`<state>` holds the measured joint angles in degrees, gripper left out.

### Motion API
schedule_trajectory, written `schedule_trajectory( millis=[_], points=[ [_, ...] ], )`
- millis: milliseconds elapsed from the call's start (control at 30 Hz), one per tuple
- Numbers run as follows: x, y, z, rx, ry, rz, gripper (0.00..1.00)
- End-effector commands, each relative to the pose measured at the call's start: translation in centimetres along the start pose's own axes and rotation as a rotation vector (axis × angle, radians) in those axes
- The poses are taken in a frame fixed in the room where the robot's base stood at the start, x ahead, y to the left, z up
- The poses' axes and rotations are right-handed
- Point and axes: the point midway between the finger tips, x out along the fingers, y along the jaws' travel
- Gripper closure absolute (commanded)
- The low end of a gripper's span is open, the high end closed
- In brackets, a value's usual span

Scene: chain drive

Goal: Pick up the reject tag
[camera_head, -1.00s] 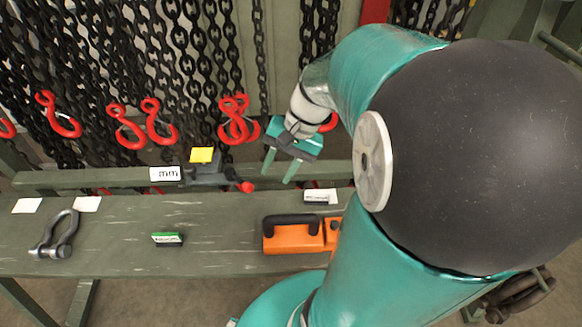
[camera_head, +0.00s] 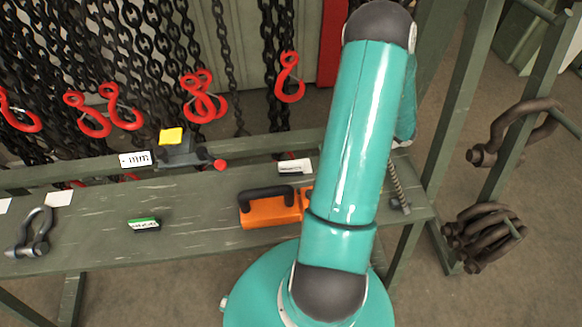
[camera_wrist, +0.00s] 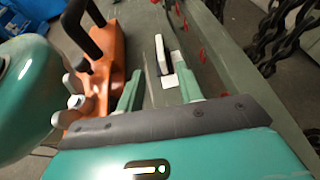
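Two small dark-based blocks with pale faces lie on the bench; I cannot read their lettering, so I cannot tell which is the reject tag. One, with a white face (camera_head: 295,167), is near the bench's back edge, behind the orange tool. The other, with a green top edge (camera_head: 143,224), lies further left. In the wrist view my gripper (camera_wrist: 159,75) is open and empty, its two teal fingers apart. A white upright piece (camera_wrist: 161,52), probably the white-faced block, shows beyond and between the fingertips. In the head view my arm hides the gripper.
The orange tool with a black handle (camera_head: 272,212) stands close beside my gripper; it also shows in the wrist view (camera_wrist: 104,70). A grey shackle (camera_head: 33,235) and a yellow-topped device (camera_head: 176,148) are on the left. Chains with red hooks (camera_head: 205,97) hang behind the green bench (camera_head: 90,215).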

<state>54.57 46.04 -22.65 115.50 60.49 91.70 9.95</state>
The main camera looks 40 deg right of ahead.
Motion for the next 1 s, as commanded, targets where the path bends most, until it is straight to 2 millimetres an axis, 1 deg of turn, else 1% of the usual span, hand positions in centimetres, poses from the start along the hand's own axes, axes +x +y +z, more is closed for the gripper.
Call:
schedule_trajectory(
  millis=[300, 400, 633, 833, 900, 1000],
  points=[
    [5.7, 0.1, 0.0, 0.0, -0.001, 0.007, 0.64],
    [7.2, 0.1, 0.0, 0.0, -0.001, 0.006, 0.64],
    [9.0, 0.1, -0.1, -0.001, 0.0, 0.006, 0.64],
    [12.1, 0.1, -0.3, -0.001, 0.001, 0.007, 0.64],
    [12.8, 0.1, -0.3, -0.002, 0.0, 0.007, 0.64],
    [13.3, 0.1, -0.3, -0.003, 0.001, 0.004, 0.64]
  ],
)
